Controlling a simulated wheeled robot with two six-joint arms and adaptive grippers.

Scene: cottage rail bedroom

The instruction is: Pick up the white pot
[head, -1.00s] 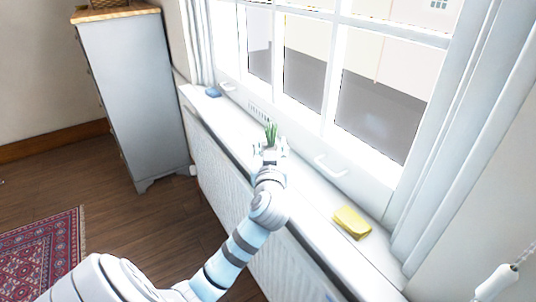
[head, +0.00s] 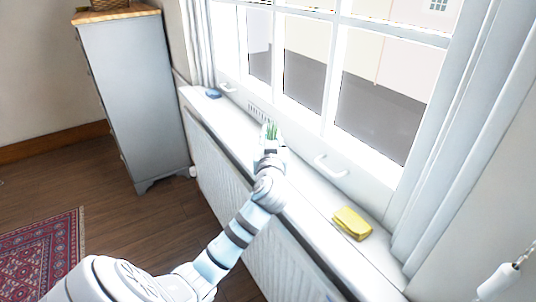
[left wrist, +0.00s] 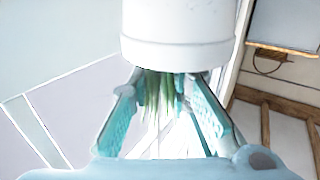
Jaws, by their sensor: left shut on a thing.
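The white pot (left wrist: 180,28) fills the top of the left wrist view, with green leaves (left wrist: 160,95) showing between the fingers. In the head view the leaves (head: 271,131) stand up over the white windowsill (head: 308,198), while the pot itself is mostly hidden behind my gripper. My left gripper (head: 271,138) is shut on the pot, a finger on either side; the fingers also show in the left wrist view (left wrist: 163,78). I cannot tell whether the pot still touches the sill.
A yellow sponge-like item (head: 352,223) lies on the sill to the right, and a small blue item (head: 213,93) at its far end. Window handles (head: 330,166) jut out close by. A grey cabinet (head: 135,100) stands at the left; a radiator (head: 262,255) is below the sill.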

